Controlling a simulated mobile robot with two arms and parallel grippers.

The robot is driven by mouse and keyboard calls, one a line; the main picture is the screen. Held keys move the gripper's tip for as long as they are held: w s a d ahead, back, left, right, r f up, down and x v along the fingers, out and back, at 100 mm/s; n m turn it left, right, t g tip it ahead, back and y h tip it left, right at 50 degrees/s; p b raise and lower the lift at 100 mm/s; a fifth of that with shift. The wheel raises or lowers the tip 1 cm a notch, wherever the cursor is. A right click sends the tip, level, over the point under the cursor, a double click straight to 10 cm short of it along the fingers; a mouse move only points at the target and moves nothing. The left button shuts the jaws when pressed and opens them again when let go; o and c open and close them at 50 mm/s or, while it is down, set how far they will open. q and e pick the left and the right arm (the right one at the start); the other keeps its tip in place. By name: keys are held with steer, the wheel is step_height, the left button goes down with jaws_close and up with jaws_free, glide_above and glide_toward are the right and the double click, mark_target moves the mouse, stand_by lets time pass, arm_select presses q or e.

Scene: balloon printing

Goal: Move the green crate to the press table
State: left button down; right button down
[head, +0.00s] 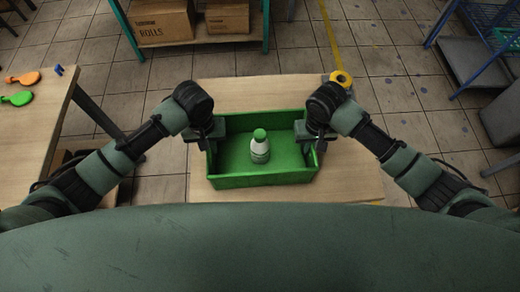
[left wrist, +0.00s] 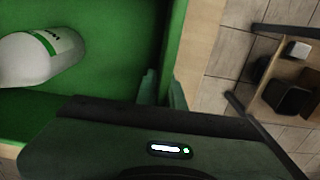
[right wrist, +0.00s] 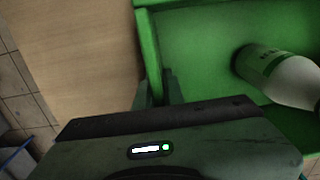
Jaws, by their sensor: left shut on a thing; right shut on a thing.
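The green crate (head: 262,181) sits at the middle of a light wooden table in front of me, with a white bottle (head: 260,150) with a green cap standing inside it. My left gripper (head: 212,146) is shut on the crate's left wall, and the left wrist view shows the fingers (left wrist: 162,88) on either side of that wall (left wrist: 178,40). My right gripper (head: 312,143) is shut on the right wall, and its fingers (right wrist: 158,88) straddle the wall (right wrist: 150,45) in the right wrist view. I cannot tell whether the crate's bottom touches the table.
Another wooden table (head: 30,140) at left holds orange (head: 24,78) and green (head: 18,98) balloon-shaped pieces. Cardboard boxes (head: 160,22) sit on a shelf behind.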

arm_select(q)
steer(key=shift+d, duration=0.4)
arm_select(e)
steer(key=shift+a+r, duration=0.1)
steer(key=shift+a, duration=0.3)
